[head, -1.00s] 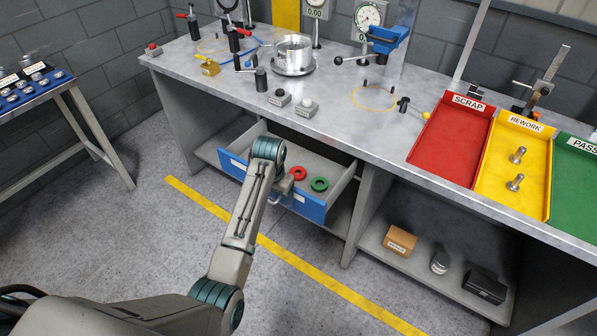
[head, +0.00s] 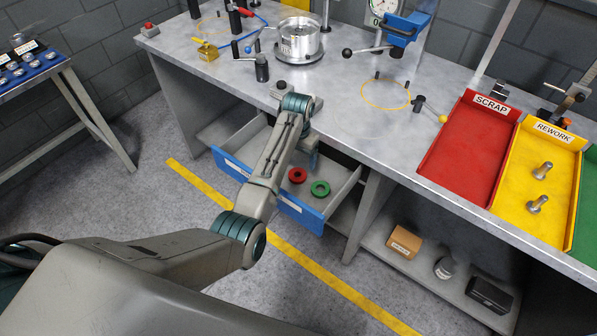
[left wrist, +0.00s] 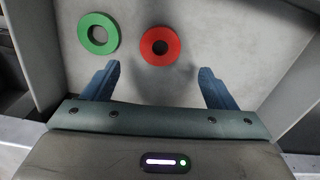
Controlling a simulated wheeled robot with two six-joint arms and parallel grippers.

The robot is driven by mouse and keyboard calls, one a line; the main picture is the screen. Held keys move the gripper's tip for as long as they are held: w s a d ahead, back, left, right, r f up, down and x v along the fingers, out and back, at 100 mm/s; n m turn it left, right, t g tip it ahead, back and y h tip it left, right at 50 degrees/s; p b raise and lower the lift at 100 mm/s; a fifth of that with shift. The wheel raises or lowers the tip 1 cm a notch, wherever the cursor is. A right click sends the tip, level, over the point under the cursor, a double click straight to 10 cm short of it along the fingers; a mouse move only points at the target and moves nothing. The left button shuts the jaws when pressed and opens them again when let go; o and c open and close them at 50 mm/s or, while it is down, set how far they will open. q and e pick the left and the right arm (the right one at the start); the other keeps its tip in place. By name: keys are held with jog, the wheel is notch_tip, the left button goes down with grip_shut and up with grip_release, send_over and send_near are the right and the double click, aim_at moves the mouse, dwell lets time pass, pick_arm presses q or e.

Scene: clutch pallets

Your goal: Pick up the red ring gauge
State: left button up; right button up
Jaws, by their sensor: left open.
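The red ring gauge (head: 297,175) lies flat on the floor of the open blue-fronted drawer (head: 301,212). A green ring gauge (head: 320,188) lies beside it, to its right in the head view. My left gripper (head: 311,160) is above the drawer, near the red ring. In the left wrist view my left gripper (left wrist: 158,76) is open and empty, with its two blue fingers spread. The red ring (left wrist: 160,46) shows beyond the fingertips, between their lines. The green ring (left wrist: 98,33) is to its left. My right gripper is not in view.
The bench top (head: 340,105) overhangs the drawer at the back. The drawer side walls stand close around the rings. A lower shelf to the right holds a cardboard box (head: 404,242). Red scrap (head: 462,150) and yellow rework (head: 520,180) trays sit on the bench.

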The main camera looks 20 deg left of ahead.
aim_at(298, 171)
pick_arm(q)
jog(key=shift+s+f, duration=0.1)
jog(key=shift+f, duration=1.05)
notch_tip(298, 171, down, 4)
jog(key=shift+r+p, duration=0.25)
jog(key=shift+p, duration=0.7)
jog(key=shift+f, duration=0.7)
jog(key=shift+c, duration=0.3)
jog(key=c, duration=1.1)
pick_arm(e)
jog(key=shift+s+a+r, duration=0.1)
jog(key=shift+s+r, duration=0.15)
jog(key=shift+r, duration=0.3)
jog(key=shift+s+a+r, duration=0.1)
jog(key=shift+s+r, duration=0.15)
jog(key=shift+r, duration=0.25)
